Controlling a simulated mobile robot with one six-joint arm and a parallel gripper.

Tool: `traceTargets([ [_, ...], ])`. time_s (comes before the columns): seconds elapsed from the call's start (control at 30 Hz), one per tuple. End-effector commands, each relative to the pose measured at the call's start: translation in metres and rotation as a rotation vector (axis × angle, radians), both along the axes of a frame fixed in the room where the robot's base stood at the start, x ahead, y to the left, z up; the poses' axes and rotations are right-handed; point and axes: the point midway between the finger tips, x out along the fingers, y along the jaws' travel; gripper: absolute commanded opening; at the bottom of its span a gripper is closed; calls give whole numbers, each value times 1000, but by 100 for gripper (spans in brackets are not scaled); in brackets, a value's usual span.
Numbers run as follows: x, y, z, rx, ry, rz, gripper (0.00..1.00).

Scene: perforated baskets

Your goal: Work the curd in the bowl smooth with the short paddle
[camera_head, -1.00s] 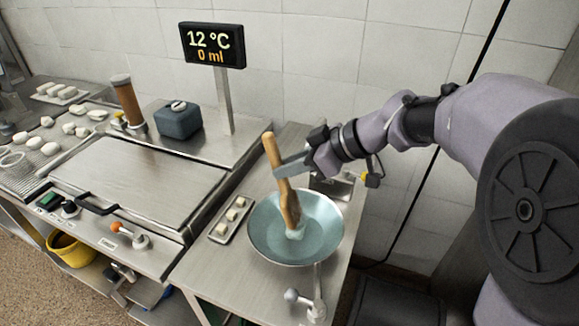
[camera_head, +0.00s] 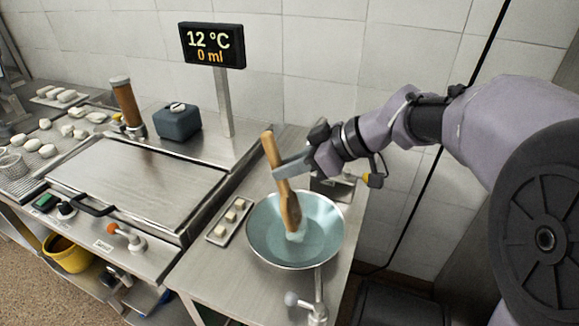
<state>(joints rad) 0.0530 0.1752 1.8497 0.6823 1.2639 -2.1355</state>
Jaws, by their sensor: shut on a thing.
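The wooden paddle (camera_head: 284,190) stands tilted in the steel bowl (camera_head: 262,250), its handle leaning up and to the left. My gripper (camera_head: 280,172) is shut on the paddle's handle above the bowl's rim. The paddle's broad end is low in the bowl. A small pale lump of curd (camera_head: 296,236) shows at the paddle's lower end, touching it. The rest of the bowl looks bluish and smooth; whether this is liquid or bare metal I cannot tell.
A small tray (camera_head: 221,233) with pale cubes lies left of the bowl. A metal lever with a ball knob (camera_head: 291,298) stands in front. A lidded vat (camera_head: 135,187) is at left, and a display (camera_head: 212,46) reads 12 °C and 0 ml. A wall is behind.

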Motion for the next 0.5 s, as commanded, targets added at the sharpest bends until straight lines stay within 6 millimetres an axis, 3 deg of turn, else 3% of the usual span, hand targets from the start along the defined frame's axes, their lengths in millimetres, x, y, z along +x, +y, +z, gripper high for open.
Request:
traceTargets([
  [0.5,11,-3,1,1,0,-1,0],
])
